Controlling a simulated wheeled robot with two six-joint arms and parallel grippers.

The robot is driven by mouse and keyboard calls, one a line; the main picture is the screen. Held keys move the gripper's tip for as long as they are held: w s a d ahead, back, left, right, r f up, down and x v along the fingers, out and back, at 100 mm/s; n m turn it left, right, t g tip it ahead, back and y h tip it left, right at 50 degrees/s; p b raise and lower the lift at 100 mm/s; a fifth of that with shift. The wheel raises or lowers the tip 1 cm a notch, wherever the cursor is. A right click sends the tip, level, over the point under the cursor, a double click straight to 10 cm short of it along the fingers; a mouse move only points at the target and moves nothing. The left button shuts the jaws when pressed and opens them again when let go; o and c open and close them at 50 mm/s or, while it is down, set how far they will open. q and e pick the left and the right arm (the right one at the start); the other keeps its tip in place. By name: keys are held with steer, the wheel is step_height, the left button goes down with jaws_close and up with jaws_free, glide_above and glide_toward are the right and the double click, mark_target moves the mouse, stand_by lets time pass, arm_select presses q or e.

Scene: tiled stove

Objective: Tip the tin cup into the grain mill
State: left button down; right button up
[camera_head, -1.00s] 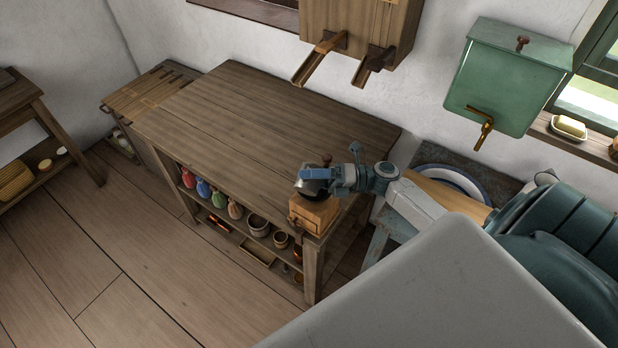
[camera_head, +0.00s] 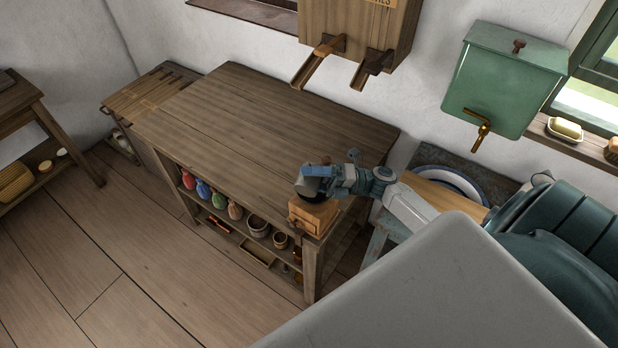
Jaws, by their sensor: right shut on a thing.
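The grain mill (camera_head: 314,215), a wooden box with a dark bowl-like top, stands on the front right corner of the wooden table. My right gripper (camera_head: 318,172) is over the mill, shut on the tin cup (camera_head: 309,186). The grey metal cup is tilted above the mill's dark top and partly hidden by the gripper. I cannot tell whether anything is coming out of it. My left gripper is not in view.
The table top (camera_head: 250,115) is otherwise bare. Shelves below hold several coloured jars and bowls (camera_head: 258,226). A wooden dispenser (camera_head: 355,35) with two chutes and a green water tank (camera_head: 505,80) hang on the wall. A basin (camera_head: 450,172) stands right of the table.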

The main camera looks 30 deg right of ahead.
steer(key=shift+r, duration=0.15)
stand_by(0.5)
steer(key=shift+w+d+m+p, duration=0.15)
steer(key=shift+m+p, duration=0.15)
steer(key=shift+m, duration=0.2)
steer(key=shift+d+r+m+t, duration=0.2)
steer(key=shift+m+t, duration=0.3)
steer(key=shift+m, duration=0.2)
steer(key=shift+w, duration=0.1)
steer(key=shift+w+d+r+m+t, duration=0.15)
steer(key=shift+m+t, duration=0.2)
steer(key=shift+m, duration=0.25)
steer(key=shift+w+d+r+m+t, duration=0.15)
steer(key=shift+m+t, duration=0.2)
steer(key=shift+m, duration=0.25)
steer(key=shift+s, duration=0.1)
steer(key=shift+w+d+r+m+t, duration=0.1)
steer(key=shift+w+d+m+t, duration=0.15)
steer(key=shift+m, duration=0.45)
steer(key=shift+d+r+m+t, duration=0.1)
steer(key=shift+m+t, duration=0.25)
steer(key=shift+m, duration=0.35)
stand_by(0.3)
